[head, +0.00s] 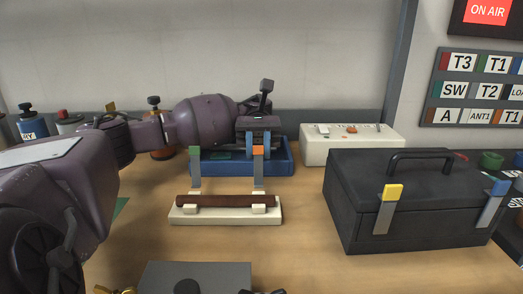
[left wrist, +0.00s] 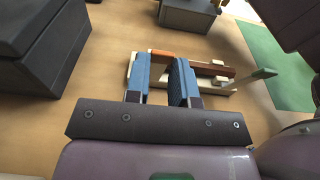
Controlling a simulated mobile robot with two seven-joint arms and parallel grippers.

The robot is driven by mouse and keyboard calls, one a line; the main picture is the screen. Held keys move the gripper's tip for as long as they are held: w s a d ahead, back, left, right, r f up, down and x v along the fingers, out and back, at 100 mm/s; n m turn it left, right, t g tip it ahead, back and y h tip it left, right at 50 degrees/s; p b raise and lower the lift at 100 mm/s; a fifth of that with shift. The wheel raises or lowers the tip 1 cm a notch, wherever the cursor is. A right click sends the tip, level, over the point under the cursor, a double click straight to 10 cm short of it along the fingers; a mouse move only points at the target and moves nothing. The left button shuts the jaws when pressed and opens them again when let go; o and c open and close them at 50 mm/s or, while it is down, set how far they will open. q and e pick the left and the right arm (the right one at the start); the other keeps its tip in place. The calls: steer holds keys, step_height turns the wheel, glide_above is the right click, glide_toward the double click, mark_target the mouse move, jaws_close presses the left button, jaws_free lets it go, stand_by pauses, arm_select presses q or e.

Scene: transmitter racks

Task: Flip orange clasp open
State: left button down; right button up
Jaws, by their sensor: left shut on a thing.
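The orange-tipped clasp (head: 258,150) is a grey strap standing upright at the right end of a white holder (head: 222,217). A brown rod (head: 225,201) lies across the holder. My left gripper (head: 258,148) reaches in from the left and is shut on the clasp's orange end. In the left wrist view the orange end (left wrist: 168,53) shows between the tips of the two blue finger pads. A green-tipped clasp (head: 195,165) stands upright at the holder's left end, apart from the gripper. My right gripper is not in view.
A black toolbox (head: 440,200) with yellow and blue clasps stands to the right. A blue tray (head: 285,165) and a white box (head: 350,150) are behind the holder. A grey box (head: 225,275) is at the front. Bare table lies between holder and toolbox.

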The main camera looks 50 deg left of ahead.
arm_select(q)
steer(key=c, duration=1)
jaws_free()
steer(key=shift+o, duration=0.2)
step_height(320, 180, up, 20)
stand_by(0.5)
